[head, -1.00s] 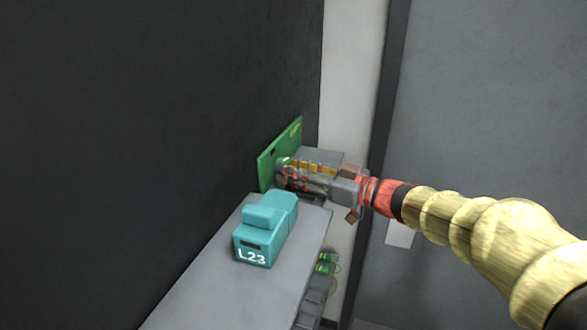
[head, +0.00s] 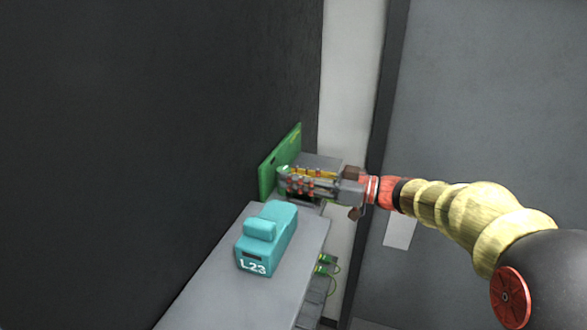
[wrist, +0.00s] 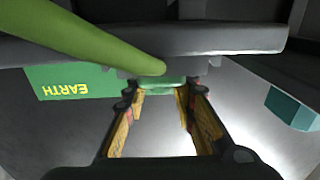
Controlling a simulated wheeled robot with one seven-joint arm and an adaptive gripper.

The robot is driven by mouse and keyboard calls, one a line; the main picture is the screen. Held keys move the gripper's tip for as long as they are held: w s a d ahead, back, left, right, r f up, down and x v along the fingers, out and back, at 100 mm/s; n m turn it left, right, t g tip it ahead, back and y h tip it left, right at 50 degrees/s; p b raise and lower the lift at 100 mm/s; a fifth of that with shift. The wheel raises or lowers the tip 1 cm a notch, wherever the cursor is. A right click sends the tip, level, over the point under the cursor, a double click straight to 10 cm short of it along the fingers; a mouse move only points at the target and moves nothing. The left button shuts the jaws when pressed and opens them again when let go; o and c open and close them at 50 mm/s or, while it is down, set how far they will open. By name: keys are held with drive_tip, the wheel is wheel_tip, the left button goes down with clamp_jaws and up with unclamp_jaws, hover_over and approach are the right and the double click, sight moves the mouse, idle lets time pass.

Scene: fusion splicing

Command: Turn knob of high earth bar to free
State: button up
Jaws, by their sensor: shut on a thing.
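The green plate (head: 278,165) stands at the dark wall in the head view. It shows upside down in the wrist view (wrist: 68,82) with the word EARTH in yellow. My gripper (head: 284,181) reaches in from the right at the plate. In the wrist view my gripper (wrist: 160,90) has its two yellow-padded fingers on either side of a small green knob (wrist: 162,82) below a dark grey bar (wrist: 215,40), and is shut on it. A thick green rod (wrist: 90,36) crosses the foreground there. The fingers hide the knob in the head view, and I cannot read its setting.
A teal box marked L23 (head: 266,238) sits on the grey ledge (head: 222,290), close to my gripper's left. It also shows in the wrist view (wrist: 292,107). Green-and-yellow wires (head: 325,265) hang beside the ledge. A dark wall fills the left.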

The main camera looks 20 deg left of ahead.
drive_tip(key=shift+w+r+n+g+p, duration=0.15)
drive_tip(key=shift+n+g+p, duration=0.35)
drive_tip(key=shift+g, duration=0.3)
drive_tip(key=shift+w+f+n+g+p, duration=0.1)
drive_tip(key=shift+n+g+p, duration=0.3)
drive_tip(key=shift+n+g, duration=0.3)
drive_tip(key=shift+g, duration=0.3)
drive_tip(key=o, duration=1.2)
drive_tip(key=shift+c, duration=0.2)
drive_tip(key=w+d, duration=0.1)
drive_tip(key=d, duration=1.1)
drive_tip(key=shift+w, duration=0.3)
drive_tip(key=shift+w+a, duration=0.1)
